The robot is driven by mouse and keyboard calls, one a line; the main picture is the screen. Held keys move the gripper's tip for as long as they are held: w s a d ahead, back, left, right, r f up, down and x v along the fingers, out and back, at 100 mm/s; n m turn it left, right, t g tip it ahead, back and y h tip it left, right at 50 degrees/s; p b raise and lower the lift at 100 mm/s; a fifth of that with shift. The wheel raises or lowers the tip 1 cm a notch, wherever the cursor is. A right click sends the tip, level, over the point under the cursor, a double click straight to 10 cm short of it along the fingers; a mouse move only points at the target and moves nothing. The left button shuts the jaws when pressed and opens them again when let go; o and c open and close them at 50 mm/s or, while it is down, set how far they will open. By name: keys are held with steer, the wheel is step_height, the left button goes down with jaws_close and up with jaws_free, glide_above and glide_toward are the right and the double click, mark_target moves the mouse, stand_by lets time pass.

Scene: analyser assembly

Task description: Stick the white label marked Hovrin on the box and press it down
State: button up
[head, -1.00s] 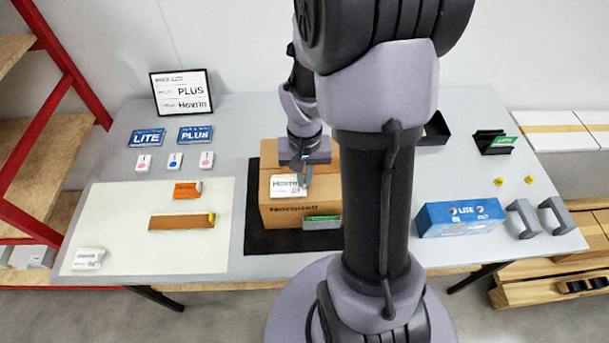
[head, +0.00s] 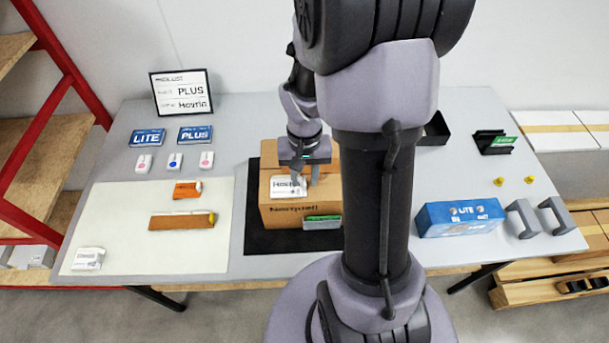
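The cardboard box (head: 310,214) stands on a black mat (head: 252,237) in the middle of the table. The white label marked Hovrin (head: 287,187) lies on the front left of the box's top face and looks flat. My gripper (head: 305,184) is just above the box top, at the label's right edge, pointing down. Its two fingers are apart, with nothing visible between them. I cannot tell whether a fingertip touches the label. My arm hides the right side of the box.
A green-topped grey block (head: 322,222) is at the box's front. A blue LITE box (head: 459,217) and two grey handles (head: 541,217) are to the right. A pale mat (head: 190,255) with orange and brown pieces lies left. A framed list (head: 182,92) stands behind.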

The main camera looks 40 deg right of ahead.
mark_target(282, 187)
steer(key=shift+r+p, duration=2.55)
steer(key=shift+r, duration=0.85)
steer(key=shift+c, duration=0.6)
steer(key=a+n+p, duration=0.1)
steer(key=p, duration=0.1)
steer(key=w+r+n+p, duration=0.1)
steer(key=p, duration=0.1)
steer(key=shift+w+a+r+p, duration=0.2)
steer(key=shift+a+p, duration=0.1)
steer(key=shift+a, duration=0.1)
jaws_close()
steer(key=a+f+n, duration=0.1)
steer(key=f, duration=0.1)
steer(key=w+a+f+n+b, duration=0.1)
steer(key=f, duration=0.2)
steer(key=w+a+f+n, duration=0.1)
steer(key=f+n, duration=0.1)
steer(key=shift+f+b, duration=0.3)
steer(key=shift+f, duration=0.05)
steer(key=shift+s+f, duration=0.1)
steer(key=shift+f+b, duration=0.8)
steer(key=shift+b, duration=0.1)
steer(key=shift+r, duration=0.1)
